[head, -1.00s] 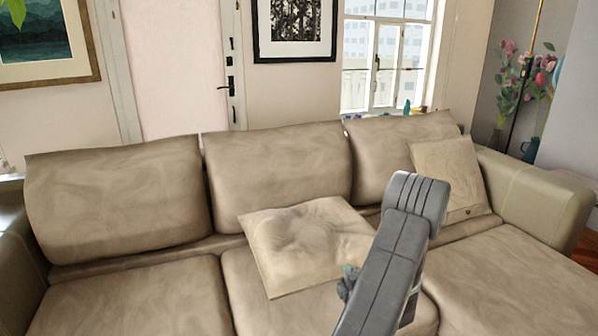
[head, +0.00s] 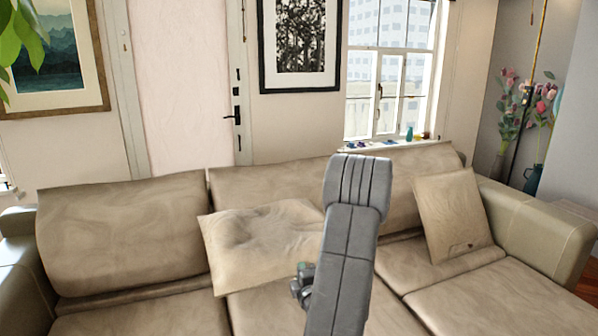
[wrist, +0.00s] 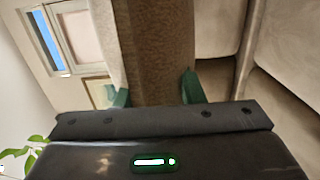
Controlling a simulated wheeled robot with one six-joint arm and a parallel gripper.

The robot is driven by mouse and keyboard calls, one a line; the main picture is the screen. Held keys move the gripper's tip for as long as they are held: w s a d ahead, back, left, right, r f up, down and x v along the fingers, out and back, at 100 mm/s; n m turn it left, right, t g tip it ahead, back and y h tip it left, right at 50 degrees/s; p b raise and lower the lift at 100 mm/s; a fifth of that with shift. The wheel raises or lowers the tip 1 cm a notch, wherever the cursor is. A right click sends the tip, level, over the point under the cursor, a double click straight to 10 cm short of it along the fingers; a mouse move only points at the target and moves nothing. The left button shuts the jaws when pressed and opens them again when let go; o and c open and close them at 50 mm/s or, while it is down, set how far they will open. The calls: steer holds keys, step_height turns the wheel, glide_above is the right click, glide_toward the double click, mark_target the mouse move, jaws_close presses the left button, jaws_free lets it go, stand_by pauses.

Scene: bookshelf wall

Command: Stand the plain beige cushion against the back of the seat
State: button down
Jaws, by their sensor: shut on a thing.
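The plain beige cushion (head: 250,245) is in the middle of the head view, in front of the middle backrest (head: 265,190) of the sofa. It is tilted, with a dented face, and looks raised off the seat (head: 265,305); my arm covers its right part. In the wrist view, my gripper (wrist: 156,92) has its green fingers on either side of a brown fabric band (wrist: 155,45), which appears to be the cushion held edge-on. In the head view my fingers are hidden behind my arm.
A second beige cushion (head: 455,215) with a small dark mark leans against the right backrest, near the right armrest (head: 540,230). The left seat and left backrest (head: 120,235) are bare. A wall with framed pictures and a window (head: 388,85) stands behind the sofa.

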step_height(320, 180, up, 10)
steer(key=p, duration=0.8)
steer(key=shift+r+p, duration=0.2)
steer(key=shift+p, duration=0.2)
steer(key=s+d+f+b, duration=0.1)
steer(key=d+f+b, duration=0.8)
steer(key=f, duration=0.5)
steer(key=d+f+b, duration=0.9)
steer(key=f, duration=0.6)
steer(key=shift+s+d+m+h, duration=0.15)
steer(key=shift+s+m+h, duration=0.15)
steer(key=shift+s+h, duration=0.1)
steer(key=shift+f, duration=0.1)
step_height(320, 180, down, 10)
steer(key=shift+r+b, duration=0.2)
steer(key=shift+b, duration=0.85)
